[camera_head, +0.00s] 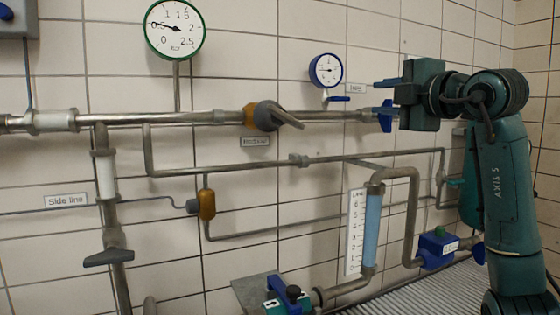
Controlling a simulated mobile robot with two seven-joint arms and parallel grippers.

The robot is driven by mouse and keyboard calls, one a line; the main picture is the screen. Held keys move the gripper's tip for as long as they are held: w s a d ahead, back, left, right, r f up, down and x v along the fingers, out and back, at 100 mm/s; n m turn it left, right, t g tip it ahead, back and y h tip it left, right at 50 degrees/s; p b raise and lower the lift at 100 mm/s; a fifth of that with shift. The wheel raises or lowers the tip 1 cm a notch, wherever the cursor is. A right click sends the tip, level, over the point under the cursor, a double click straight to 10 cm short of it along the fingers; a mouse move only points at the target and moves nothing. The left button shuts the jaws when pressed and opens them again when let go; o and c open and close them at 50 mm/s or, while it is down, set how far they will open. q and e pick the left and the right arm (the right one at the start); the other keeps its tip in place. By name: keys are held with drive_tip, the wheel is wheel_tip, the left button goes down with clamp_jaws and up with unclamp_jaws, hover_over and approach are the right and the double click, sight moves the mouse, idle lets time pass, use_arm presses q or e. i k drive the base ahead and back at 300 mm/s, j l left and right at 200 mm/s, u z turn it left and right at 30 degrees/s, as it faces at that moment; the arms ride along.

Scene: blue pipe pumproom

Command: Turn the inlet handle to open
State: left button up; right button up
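A blue handle (386,116) sits on the upper steel pipe at the right, standing about upright across the pipe. A small label (355,88) is on the wall just left of it, its text too small to read surely. My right gripper (387,96) reaches in from the right, its fingers pointing left at the handle. One blue finger shows above the handle, clear of it; the other merges with the blue handle in the picture. The fingers look apart. I cannot tell whether either touches the handle. My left gripper is not in view.
A large green-rimmed gauge (175,27) and a small blue gauge (326,70) stand above the pipe. A grey lever valve (270,116) sits left on the same pipe. Lower are a side-line handle (108,258), a blue level tube (371,228) and a blue box (436,249).

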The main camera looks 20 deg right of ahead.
sight(385, 121)
drive_tip(key=k+l, duration=0.1)
drive_tip(key=k, duration=0.4)
drive_tip(key=k+l, duration=0.1)
drive_tip(key=k, duration=0.4)
